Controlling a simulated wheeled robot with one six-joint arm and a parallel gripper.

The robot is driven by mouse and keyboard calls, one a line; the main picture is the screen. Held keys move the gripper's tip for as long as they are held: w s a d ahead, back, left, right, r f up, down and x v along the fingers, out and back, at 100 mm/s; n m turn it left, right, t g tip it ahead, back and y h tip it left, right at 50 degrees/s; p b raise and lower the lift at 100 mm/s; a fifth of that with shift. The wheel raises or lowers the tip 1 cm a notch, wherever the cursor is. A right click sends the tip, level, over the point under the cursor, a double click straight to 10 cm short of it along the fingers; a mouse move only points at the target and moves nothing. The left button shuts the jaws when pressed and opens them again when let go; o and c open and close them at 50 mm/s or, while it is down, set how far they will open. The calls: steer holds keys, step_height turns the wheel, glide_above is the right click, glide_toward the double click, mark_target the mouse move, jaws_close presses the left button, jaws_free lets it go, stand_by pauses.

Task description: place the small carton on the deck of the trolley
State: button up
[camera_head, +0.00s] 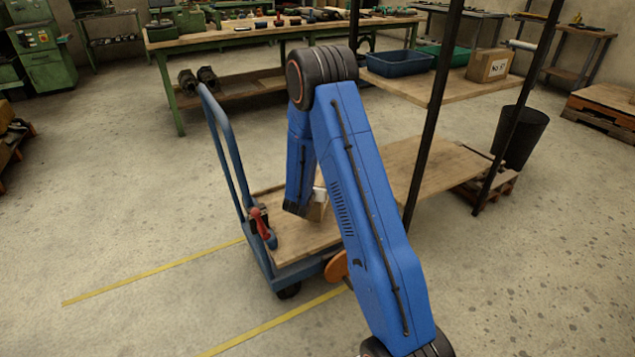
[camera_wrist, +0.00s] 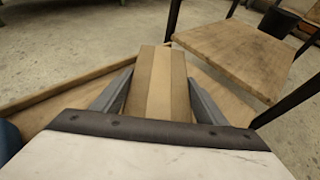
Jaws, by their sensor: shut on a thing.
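The small carton (camera_wrist: 160,82) is brown with a paler tape strip and sits between the two fingers of my gripper (camera_wrist: 160,98) in the wrist view. My gripper is shut on it. In the head view, my blue arm hides most of the carton, and only a bit of it (camera_head: 317,208) shows beside the arm. The trolley has a wooden deck (camera_head: 290,240) and a blue handle (camera_head: 222,140) on its left side. The carton is over the deck; I cannot tell whether it touches it.
A shelf rack stands right of the trolley, with a blue bin (camera_head: 397,63), a green bin (camera_head: 445,54) and another carton (camera_head: 489,65) on its upper board. A black bucket (camera_head: 520,135) stands further right. A green workbench (camera_head: 250,35) is behind.

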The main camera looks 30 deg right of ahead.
steer(key=shift+f, duration=2.1)
steer(key=o, duration=2.1)
steer(key=shift+f, duration=0.15)
